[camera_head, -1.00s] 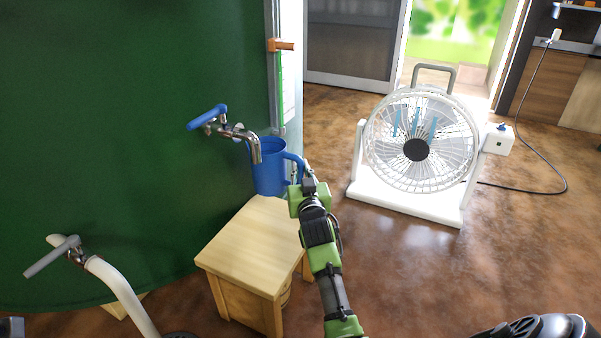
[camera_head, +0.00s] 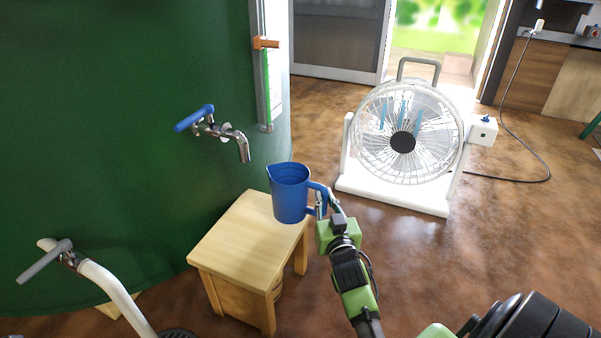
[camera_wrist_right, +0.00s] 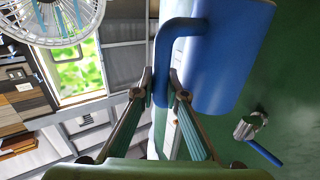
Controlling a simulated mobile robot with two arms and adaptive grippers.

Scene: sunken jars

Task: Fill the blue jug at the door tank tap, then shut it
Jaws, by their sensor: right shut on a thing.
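The blue jug (camera_head: 290,194) is upright, in front of and to the right of the tap spout, close above the wooden stool. My right gripper (camera_head: 321,206) is shut on its handle. In the right wrist view my two fingers (camera_wrist_right: 160,88) close around the lower handle, with the jug's blue wall (camera_wrist_right: 222,60) beside them. The metal tap (camera_head: 230,135) with its blue lever (camera_head: 194,118) sticks out of the green tank (camera_head: 120,110). No stream shows under the spout, and the jug's contents cannot be made out. My left gripper is not in view.
The wooden stool (camera_head: 240,245) stands against the tank below the tap. A second tap with a grey lever (camera_head: 45,262) and white hose (camera_head: 115,295) is at lower left. A white fan (camera_head: 403,142) stands to the right. Open floor (camera_head: 420,250) lies between.

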